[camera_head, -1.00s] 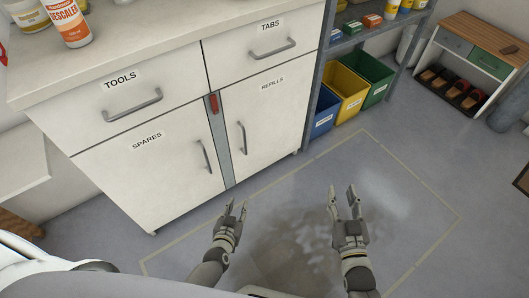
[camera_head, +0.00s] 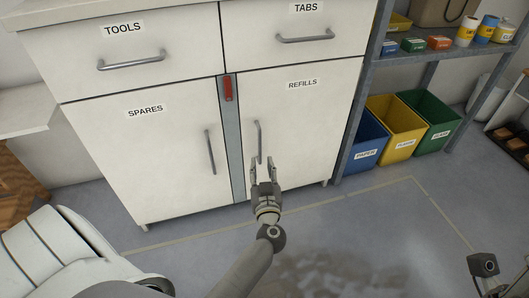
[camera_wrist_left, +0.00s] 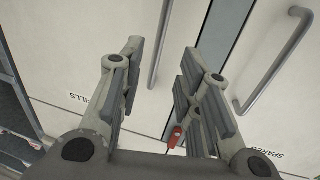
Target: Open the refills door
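The refills door (camera_head: 310,115) is a white cabinet door at lower right, labelled REFILLS, and it is shut. Its upright grey bar handle (camera_head: 258,140) is near its left edge. My left gripper (camera_head: 262,165) is open and empty in front of the handle's lower end. In the left wrist view the refills handle (camera_wrist_left: 160,45) shows in the gap between the open fingers (camera_wrist_left: 155,85), beyond their tips; I see no contact.
A grey strip with a red piece (camera_head: 228,88) separates the refills door from the spares door (camera_head: 150,150). The tools drawer (camera_head: 135,50) and tabs drawer (camera_head: 295,30) above are shut. A shelf post (camera_head: 362,100) and coloured bins stand to the right. Floor in front is clear.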

